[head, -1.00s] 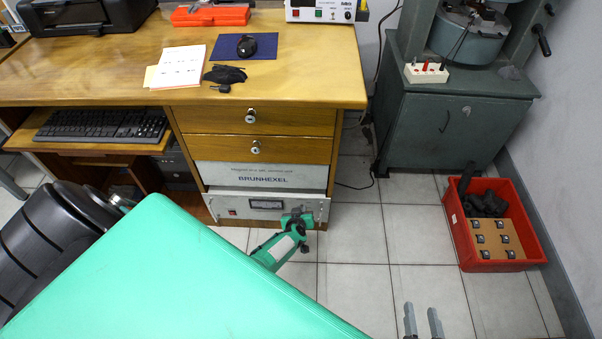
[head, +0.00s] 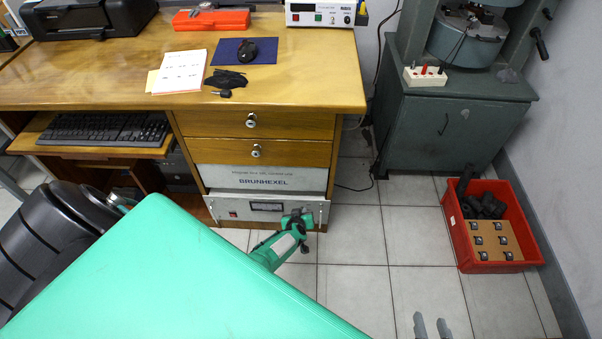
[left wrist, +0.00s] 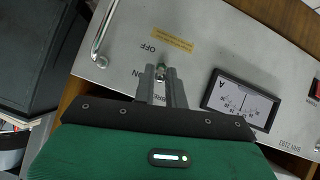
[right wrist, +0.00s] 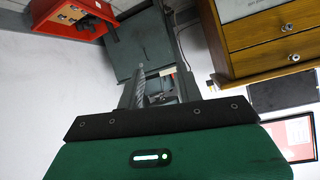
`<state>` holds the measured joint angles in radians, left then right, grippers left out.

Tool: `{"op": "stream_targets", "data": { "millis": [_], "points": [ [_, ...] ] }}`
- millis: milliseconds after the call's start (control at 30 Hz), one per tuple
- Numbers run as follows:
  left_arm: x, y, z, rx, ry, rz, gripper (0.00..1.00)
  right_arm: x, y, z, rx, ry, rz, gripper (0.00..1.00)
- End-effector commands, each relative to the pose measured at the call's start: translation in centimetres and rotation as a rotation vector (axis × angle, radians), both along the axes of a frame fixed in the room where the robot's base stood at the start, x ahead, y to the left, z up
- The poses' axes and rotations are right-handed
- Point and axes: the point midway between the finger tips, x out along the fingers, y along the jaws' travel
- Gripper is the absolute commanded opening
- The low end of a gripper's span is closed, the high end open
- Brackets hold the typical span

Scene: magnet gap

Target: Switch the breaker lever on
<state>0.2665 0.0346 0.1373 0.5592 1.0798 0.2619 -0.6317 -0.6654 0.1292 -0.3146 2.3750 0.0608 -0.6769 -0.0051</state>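The breaker lever (left wrist: 160,71) is a small knob on the grey metal panel (left wrist: 213,48) in the left wrist view. The words OFF and ON are printed beside it, and a yellow label is near OFF. My left gripper (left wrist: 162,76) has its fingertips on either side of the lever, close together; I cannot tell whether they touch it. In the head view my left gripper (head: 297,222) is in front of the same panel, and the lever is hidden there. My right gripper (head: 432,326) is open and empty, low in the picture; its fingers also show in the right wrist view (right wrist: 158,82).
The panel carries a dark meter (left wrist: 241,99) and a metal handle (left wrist: 102,35). It sits under the drawers of a wooden desk (head: 300,90). A red crate (head: 522,225) stands on the tiles at right, near a green-grey cabinet (head: 430,130). The floor between is clear.

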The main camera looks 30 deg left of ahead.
Motion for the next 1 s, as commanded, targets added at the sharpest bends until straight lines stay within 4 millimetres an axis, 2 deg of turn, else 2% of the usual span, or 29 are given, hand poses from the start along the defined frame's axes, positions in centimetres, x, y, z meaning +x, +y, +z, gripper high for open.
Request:
{"op": "stream_targets", "data": {
  "millis": [33, 100, 533, 1000],
  "points": [
    [-0.1, 0.0, -0.1, -0.001, 0.002, 0.0, 0.23, 0.0, 0.0, 0.0, 0.0, 0.0, 0.0, 0.36],
    [-0.1, 0.0, -0.1, -0.001, 0.001, 0.0, 0.33, 0.0, 0.0, 0.0, 0.0, -0.001, 0.0, 0.36],
    [-0.2, -0.1, 0.3, 0.001, -0.001, 0.0, 0.33, -0.1, -0.4, 0.1, -0.016, 0.029, -0.002, 0.36],
    [-2.4, -1.1, 2.0, -0.001, 0.0, 0.001, 0.33, -1.9, -4.8, 0.4, -0.163, 0.293, -0.039, 0.36]
  ]
}}
